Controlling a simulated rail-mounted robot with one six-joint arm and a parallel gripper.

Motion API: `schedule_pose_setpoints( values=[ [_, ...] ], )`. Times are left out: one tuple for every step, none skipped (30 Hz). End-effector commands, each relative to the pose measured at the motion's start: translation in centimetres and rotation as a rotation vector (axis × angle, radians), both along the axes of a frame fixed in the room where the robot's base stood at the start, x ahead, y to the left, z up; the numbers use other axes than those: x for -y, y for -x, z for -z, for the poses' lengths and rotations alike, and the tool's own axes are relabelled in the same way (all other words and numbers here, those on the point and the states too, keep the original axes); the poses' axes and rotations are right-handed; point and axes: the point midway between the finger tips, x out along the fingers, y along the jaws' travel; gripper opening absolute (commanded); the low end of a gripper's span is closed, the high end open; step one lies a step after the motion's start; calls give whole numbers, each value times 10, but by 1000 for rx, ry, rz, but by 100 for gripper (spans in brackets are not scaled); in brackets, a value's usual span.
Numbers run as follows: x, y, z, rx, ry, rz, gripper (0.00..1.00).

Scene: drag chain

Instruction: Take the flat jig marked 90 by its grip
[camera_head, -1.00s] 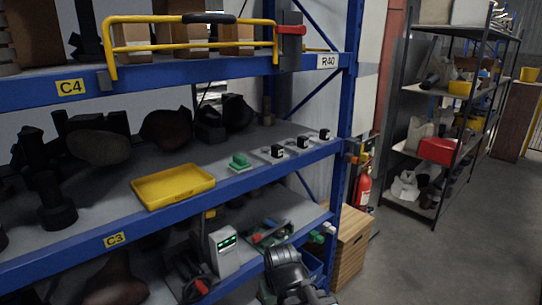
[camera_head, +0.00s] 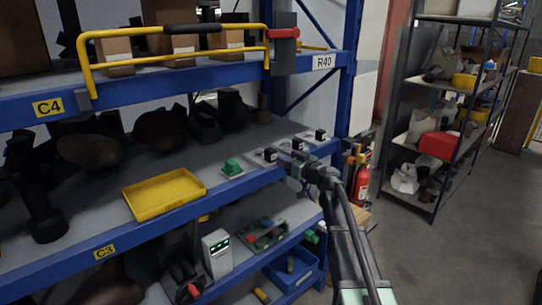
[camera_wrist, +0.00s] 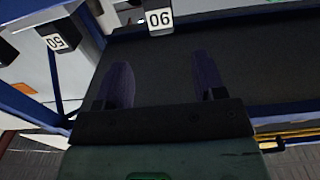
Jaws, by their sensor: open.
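In the wrist view a black block grip with a white label reading 90 (camera_wrist: 158,17) shows at the top edge, beyond my fingertips and roughly centred between them. A similar block marked 50 (camera_wrist: 58,40) is to its left. In the head view several small black-gripped jigs (camera_head: 297,145) stand on light plates at the right end of the middle shelf; their labels are too small to read there. My gripper (camera_head: 288,160) is at the shelf's front edge, close to these jigs. Its two fingers (camera_wrist: 163,80) are apart with nothing between them.
A yellow tray (camera_head: 165,194) and a green piece (camera_head: 231,168) lie left of the jigs on the shelf (camera_head: 215,190). A blue upright (camera_head: 347,75) stands to the right. The lower shelf holds a grey device (camera_head: 217,253) and a blue bin (camera_head: 292,268). The aisle at right is open.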

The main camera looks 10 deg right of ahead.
Motion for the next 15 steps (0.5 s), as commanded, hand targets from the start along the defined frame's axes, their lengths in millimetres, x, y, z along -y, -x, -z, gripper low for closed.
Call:
schedule_pose_setpoints(
  values=[
    [0,0,0,2,3,-1,64],
    [-1,-1,0,1,3,-1,64],
    [-2,-4,0,0,2,-2,64],
    [-4,-7,0,0,2,-3,64],
    [-6,-11,0,0,2,-4,64],
    [-10,-18,0,0,2,-5,64],
    [-13,-23,0,-1,2,-5,64],
    [-16,-29,0,-1,2,-5,64],
    [-21,-36,0,-1,2,-5,64],
    [-24,-41,0,-1,2,-5,64],
    [-26,-45,0,-1,2,-5,64],
    [-28,-48,0,-1,2,-5,64],
    [-29,-49,0,-1,2,-5,64],
    [-30,-49,0,-1,2,-4,64],
    [-30,-49,1,-1,2,-4,64]
  ],
)
